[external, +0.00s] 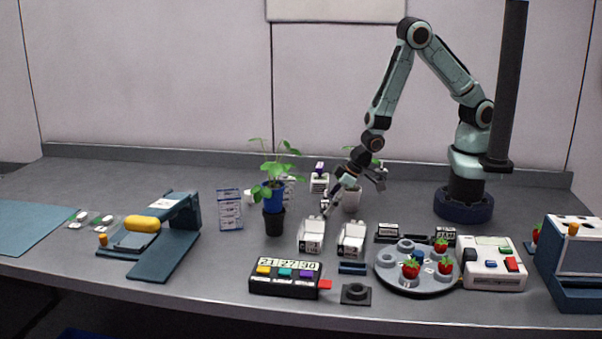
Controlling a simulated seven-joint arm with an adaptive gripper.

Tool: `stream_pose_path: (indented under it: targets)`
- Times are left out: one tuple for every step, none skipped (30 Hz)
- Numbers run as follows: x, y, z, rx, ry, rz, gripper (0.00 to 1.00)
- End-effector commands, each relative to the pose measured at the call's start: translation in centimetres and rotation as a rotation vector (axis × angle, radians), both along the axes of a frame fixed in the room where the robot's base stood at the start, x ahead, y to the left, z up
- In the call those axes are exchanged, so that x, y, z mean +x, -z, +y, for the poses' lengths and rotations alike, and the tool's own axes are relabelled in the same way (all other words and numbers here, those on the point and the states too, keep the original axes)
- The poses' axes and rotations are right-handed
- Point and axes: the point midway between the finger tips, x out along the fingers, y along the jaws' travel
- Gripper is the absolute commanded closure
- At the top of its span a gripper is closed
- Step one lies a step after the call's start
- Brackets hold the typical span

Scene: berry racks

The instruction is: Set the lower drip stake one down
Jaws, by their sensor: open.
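My gripper (354,193) is at the middle of the table, pointing down, with its fingers spread apart and nothing seen between them. A leafy plant in a blue pot (274,196) stands on a dark stand (274,222) to the left of my gripper. I cannot make out a drip stake clearly at this size; any stake in the pots is hidden or too small to tell.
Two white label-fronted boxes (312,234) (351,240) stand in front of my gripper. A round grey tray with strawberries (390,283) and a white button box (491,268) are at right. A black button panel (284,288) is in front. The back left table is clear.

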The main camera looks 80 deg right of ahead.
Motion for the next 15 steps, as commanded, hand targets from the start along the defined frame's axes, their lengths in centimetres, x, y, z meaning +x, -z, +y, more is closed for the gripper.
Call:
stream_pose_path:
  targets:
    - [-0.5, -1.0, -0.1, 0.003, 0.000, -0.003, 0.47]
    - [-0.8, -1.6, -0.2, 0.003, 0.000, -0.004, 0.47]
    - [-1.2, -2.4, -0.3, 0.004, -0.001, -0.005, 0.47]
    - [-1.7, -3.0, -0.4, 0.004, -0.001, -0.003, 0.47]
    - [-2.0, -3.6, -0.5, 0.004, -0.001, -0.004, 0.47]
    - [-2.4, -4.3, -0.6, 0.004, -0.001, -0.005, 0.47]
    - [-2.8, -4.8, -0.7, 0.003, 0.000, -0.004, 0.47]
    - [-3.1, -5.4, -0.8, 0.003, 0.000, -0.005, 0.47]
    - [-3.4, -6.0, -0.8, 0.004, -0.001, -0.004, 0.47]
    - [-3.7, -6.5, -0.9, 0.004, -0.001, -0.004, 0.47]
    - [-4.0, -6.9, -1.0, 0.004, -0.001, -0.005, 0.47]
    - [-4.3, -7.3, -1.1, 0.003, -0.001, -0.003, 0.47]
    - [-4.4, -7.6, -1.1, 0.002, -0.001, -0.004, 0.47]
    - [-4.6, -7.9, -1.2, 0.002, -0.001, -0.004, 0.47]
    - [-4.8, -8.2, -1.2, 0.001, 0.000, -0.003, 0.47]
